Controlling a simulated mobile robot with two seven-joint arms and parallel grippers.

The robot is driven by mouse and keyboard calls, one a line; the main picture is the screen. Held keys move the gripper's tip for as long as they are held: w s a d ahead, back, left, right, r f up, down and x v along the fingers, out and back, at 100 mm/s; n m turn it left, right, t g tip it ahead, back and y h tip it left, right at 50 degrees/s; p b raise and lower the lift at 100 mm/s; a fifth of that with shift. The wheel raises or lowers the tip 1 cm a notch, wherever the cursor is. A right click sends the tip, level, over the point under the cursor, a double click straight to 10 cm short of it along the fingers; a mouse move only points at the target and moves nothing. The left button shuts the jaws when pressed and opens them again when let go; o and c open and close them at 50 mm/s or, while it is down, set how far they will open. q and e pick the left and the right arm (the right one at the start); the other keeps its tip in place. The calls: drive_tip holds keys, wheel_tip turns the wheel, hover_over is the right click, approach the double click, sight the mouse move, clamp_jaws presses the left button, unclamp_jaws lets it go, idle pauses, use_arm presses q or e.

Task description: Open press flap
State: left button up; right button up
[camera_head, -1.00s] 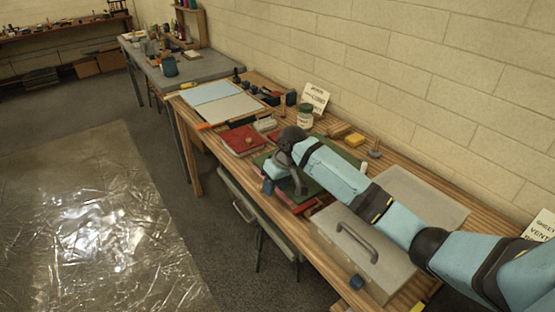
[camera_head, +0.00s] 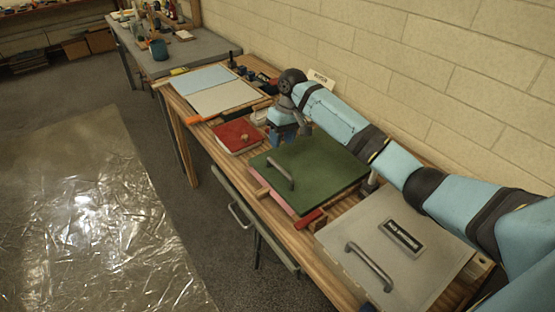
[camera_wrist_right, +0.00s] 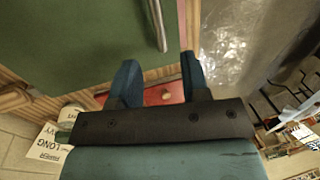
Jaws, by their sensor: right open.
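The press has a flat green flap (camera_head: 318,160) that lies level on a pink-edged base. A grey bar handle (camera_head: 281,174) sits near its front edge. The flap and its handle (camera_wrist_right: 157,20) also fill the upper left of the right wrist view. My right gripper (camera_head: 287,138) is at the flap's far left corner, above the bench and short of the handle. In the right wrist view its two blue fingers (camera_wrist_right: 158,82) are apart with nothing held between them. My left gripper is not seen.
A red tray (camera_head: 228,140) lies left of the press. A grey box (camera_head: 350,228) with its own handle and a dark label stands to the right. White and blue sheets (camera_head: 225,97) lie farther back. The block wall (camera_head: 440,75) bounds the bench behind.

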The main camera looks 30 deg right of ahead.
sight(277, 164)
drive_tip(key=f, duration=0.2)
drive_tip(key=a+f, duration=0.1)
drive_tip(key=f, duration=0.5)
drive_tip(key=shift+a+f, duration=0.1)
drive_tip(key=shift+a, duration=0.15)
clamp_jaws()
